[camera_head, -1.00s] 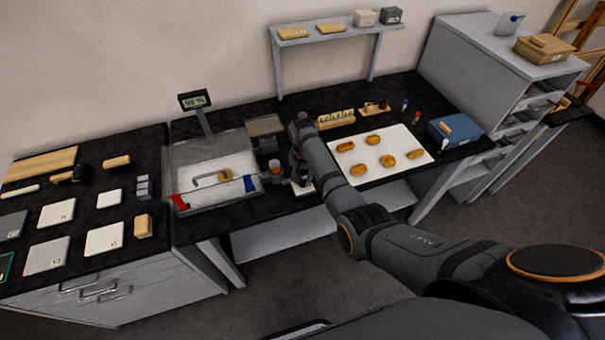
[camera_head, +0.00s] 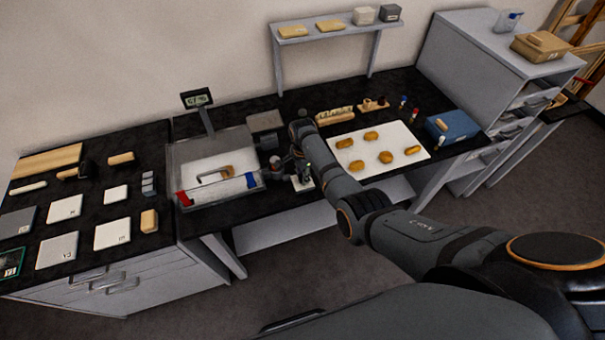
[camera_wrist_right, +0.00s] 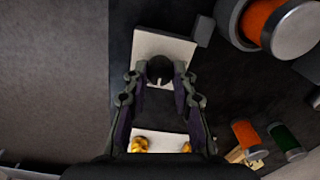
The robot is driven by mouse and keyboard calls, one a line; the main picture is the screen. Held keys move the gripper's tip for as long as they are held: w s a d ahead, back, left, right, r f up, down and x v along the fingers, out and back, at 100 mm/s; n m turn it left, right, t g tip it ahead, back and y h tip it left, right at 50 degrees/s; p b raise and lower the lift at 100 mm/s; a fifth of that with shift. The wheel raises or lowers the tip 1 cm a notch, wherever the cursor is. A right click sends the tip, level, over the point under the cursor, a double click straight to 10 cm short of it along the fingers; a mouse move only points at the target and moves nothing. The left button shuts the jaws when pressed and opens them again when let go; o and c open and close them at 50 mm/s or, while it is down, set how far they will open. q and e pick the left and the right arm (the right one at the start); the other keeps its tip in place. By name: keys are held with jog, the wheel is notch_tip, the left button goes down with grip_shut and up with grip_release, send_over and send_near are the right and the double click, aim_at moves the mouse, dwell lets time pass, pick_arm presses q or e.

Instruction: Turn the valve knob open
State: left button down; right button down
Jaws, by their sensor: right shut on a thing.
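The valve knob (camera_wrist_right: 159,67) is a dark round knob in the right wrist view, standing over a pale square plate (camera_wrist_right: 166,42). My right gripper (camera_wrist_right: 160,75) has its two fingers on either side of the knob and is shut on it. In the head view my right gripper (camera_head: 299,166) is small and dark at the front of the black bench, above the pale plate (camera_head: 303,184). The knob is hard to make out there. How far the knob is turned cannot be read. My left gripper is not in view.
Right are a white board (camera_head: 415,150) with several tan pieces and a blue box (camera_head: 452,126). A shelf (camera_head: 340,28) stands behind.

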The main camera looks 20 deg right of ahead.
jog(key=shift+m, duration=0.3)
dwell(0.4)
jog(key=c, duration=1.1)
grip_release()
jog(key=shift+r, duration=0.15)
notch_tip(320, 180, up, 12)
jog(key=shift+f, duration=0.15)
